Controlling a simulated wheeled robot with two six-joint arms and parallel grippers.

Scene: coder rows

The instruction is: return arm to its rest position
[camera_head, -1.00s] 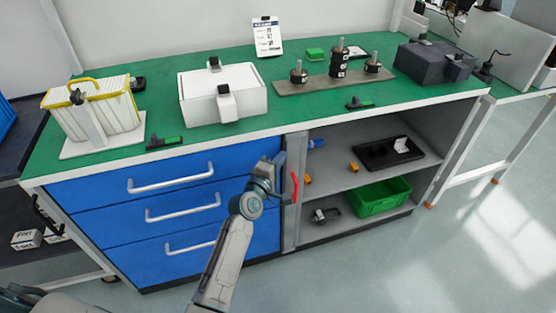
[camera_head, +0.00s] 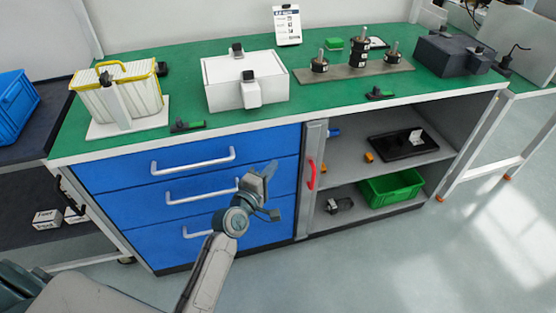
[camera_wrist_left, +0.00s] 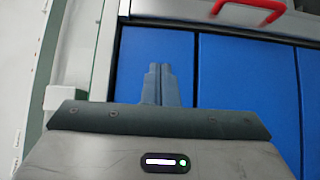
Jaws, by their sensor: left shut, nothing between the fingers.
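My left gripper (camera_head: 266,172) is in front of the blue drawers (camera_head: 115,205) of the workbench, near their right side. Its fingers are shut and hold nothing. The left wrist view shows the closed fingers (camera_wrist_left: 158,84) against the blue drawer fronts, apart from the red handle (camera_wrist_left: 245,8) at the top. My left arm (camera_head: 205,270) reaches up from the bottom of the head view. My right gripper is not in view.
The green benchtop (camera_head: 200,143) carries a white box (camera_head: 225,85), a yellow-rimmed container (camera_head: 140,98) and a dark grey box (camera_head: 450,58). Right of the drawers is an open shelf with a green crate (camera_head: 392,188). Clear floor (camera_head: 400,270) lies in front.

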